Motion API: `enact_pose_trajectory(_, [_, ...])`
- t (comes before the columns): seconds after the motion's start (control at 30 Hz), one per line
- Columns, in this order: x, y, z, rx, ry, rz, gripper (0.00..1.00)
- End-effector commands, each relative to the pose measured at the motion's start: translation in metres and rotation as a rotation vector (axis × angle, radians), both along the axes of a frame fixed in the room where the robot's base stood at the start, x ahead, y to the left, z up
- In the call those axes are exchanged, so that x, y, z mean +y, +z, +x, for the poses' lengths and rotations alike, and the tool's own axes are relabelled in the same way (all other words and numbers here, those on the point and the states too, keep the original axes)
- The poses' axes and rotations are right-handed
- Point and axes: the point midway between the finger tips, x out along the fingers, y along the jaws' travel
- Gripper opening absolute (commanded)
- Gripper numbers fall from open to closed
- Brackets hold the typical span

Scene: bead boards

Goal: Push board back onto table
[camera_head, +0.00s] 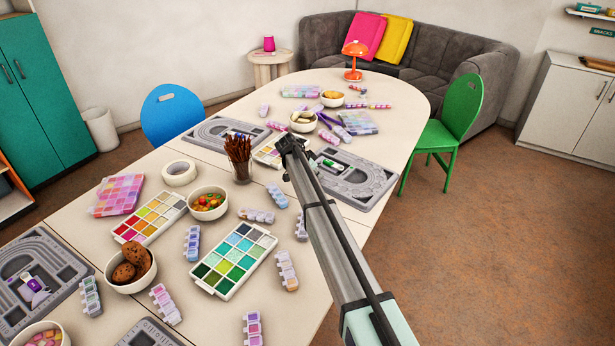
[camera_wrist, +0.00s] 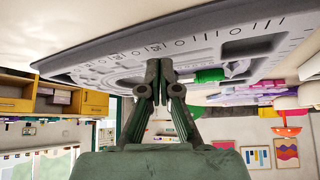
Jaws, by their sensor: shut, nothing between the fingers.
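A grey bead board (camera_head: 362,182) lies at the right side of the table (camera_head: 398,92), its outer corner at or slightly past the table edge; how far it overhangs is unclear. It holds a small green and white item (camera_head: 333,165). My gripper (camera_head: 287,146) is shut and empty, near the board's left end in the head view, and my arm hides part of that end. In the upside-down wrist view, the board (camera_wrist: 100,66) spans the top and the closed fingertips (camera_wrist: 158,72) overlap its surface. I cannot tell whether they touch it.
A pencil cup (camera_head: 240,171) and a bead tray (camera_head: 267,154) stand left of my gripper. Another grey board (camera_head: 205,133) lies across the table. Bowls and bead boxes crowd the tabletop. A green chair (camera_head: 455,118) stands close to the right edge, with open floor in front.

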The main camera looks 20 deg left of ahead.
Motion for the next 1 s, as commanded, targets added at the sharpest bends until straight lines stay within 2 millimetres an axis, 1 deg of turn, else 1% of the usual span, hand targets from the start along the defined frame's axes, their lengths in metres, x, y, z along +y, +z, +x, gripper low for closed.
enact_pose_trajectory(0.03, [-0.008,0.003,0.009,0.000,-0.002,0.000,0.00])
enact_pose_trajectory(0.2, [-0.026,0.002,0.027,0.001,-0.001,0.000,0.00])
enact_pose_trajectory(0.33, [-0.024,-0.014,0.024,0.001,0.000,0.001,0.00])
enact_pose_trajectory(0.37, [-0.024,-0.016,0.024,0.000,0.000,0.000,0.00])
enact_pose_trajectory(0.87, [-0.024,-0.020,0.022,0.006,-0.002,0.001,0.00])
enact_pose_trajectory(1.0, [-0.014,-0.023,0.011,0.008,-0.001,0.002,0.00])
